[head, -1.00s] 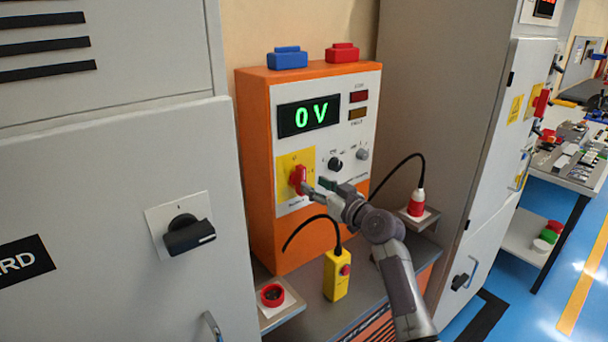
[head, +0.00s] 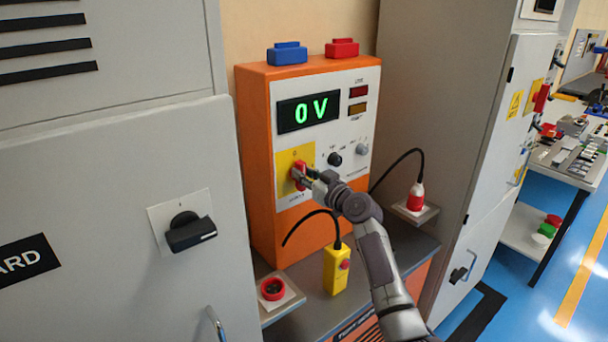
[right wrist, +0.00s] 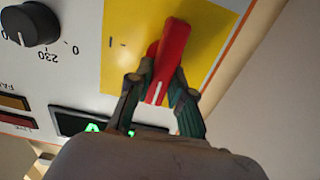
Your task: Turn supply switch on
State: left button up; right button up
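The supply switch is a red handle (head: 299,175) on a yellow plate (head: 284,160) on the front of the orange supply cabinet (head: 257,165). The green display (head: 309,112) above it reads 0 V. My right gripper (head: 307,177) is at the handle. In the right wrist view, the red handle (right wrist: 168,60) stands between the two fingers (right wrist: 163,84), which look closed against its sides. The handle lies roughly along the plate's length, with a white line at its near end. The gripper hides part of the plate and the display there. My left gripper is not in view.
A black knob (head: 334,159) and a grey knob (head: 361,149) sit right of the switch. Grey cabinets flank both sides, the left with a black rotary handle (head: 189,232).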

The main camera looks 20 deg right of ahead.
grip_shut()
jog(key=m, duration=0.5)
jog(key=m+b, duration=0.1)
jog(key=m, duration=0.2)
jog(key=shift+w+d+f, duration=0.15)
jog(key=shift+d, duration=0.25)
jog(key=shift+d+f+m+p, duration=0.15)
jog(key=shift+m+p, duration=0.2)
jog(key=shift+m, duration=1.3)
jog(key=shift+f+m+p, duration=0.2)
jog(key=shift+m+p, duration=0.1)
jog(key=shift+m, duration=1.4)
jog(key=shift+d+f+m+p, duration=0.15)
jog(key=shift+m+p, duration=0.2)
jog(key=shift+m, duration=1.3)
jog(key=shift+a, duration=0.1)
jog(key=o, duration=0.8)
grip_release()
